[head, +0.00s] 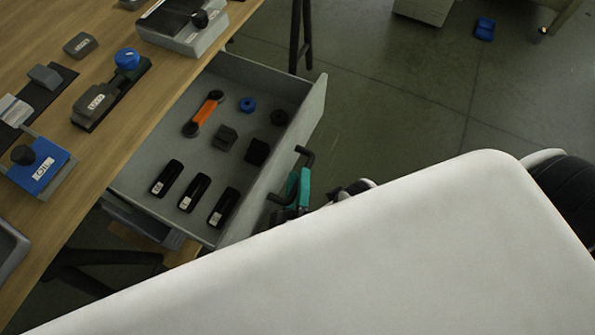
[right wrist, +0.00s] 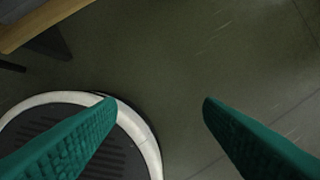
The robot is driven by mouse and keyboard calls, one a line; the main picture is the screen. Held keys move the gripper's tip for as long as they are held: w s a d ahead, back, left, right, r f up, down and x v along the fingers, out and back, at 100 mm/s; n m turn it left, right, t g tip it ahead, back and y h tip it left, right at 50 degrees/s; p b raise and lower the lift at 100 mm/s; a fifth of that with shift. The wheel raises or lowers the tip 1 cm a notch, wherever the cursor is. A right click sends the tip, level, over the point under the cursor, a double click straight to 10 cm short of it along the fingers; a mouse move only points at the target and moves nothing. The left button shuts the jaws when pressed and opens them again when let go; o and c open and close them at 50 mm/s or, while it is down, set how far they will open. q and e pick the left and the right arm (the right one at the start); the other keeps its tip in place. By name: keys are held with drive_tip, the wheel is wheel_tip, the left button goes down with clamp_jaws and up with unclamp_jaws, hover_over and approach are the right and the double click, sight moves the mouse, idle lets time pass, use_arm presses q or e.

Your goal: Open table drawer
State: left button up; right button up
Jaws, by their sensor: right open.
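The table drawer (head: 235,230) is grey and stands pulled out from under the wooden table (head: 95,165) in the head view. Its front panel faces right and bears a dark bar handle (head: 305,152). My left gripper (head: 298,184), with teal fingers, is at the middle of the handle and appears shut on it; the fingers hide part of the bar, and my white body covers the arm behind. My right gripper (right wrist: 158,104) shows in the right wrist view, open and empty above the floor.
The drawer holds an orange-and-black piece (head: 204,114), a blue ring (head: 247,105) and several dark pieces. Labelled grey and blue fixtures stand on the tabletop. A blue object (head: 485,29) lies on the floor. The floor right of the drawer is clear.

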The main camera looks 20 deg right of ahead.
use_arm(q)
drive_tip(key=v, duration=1.2)
use_arm(e)
drive_tip(key=shift+x, duration=0.75)
drive_tip(key=shift+s+f, duration=0.15)
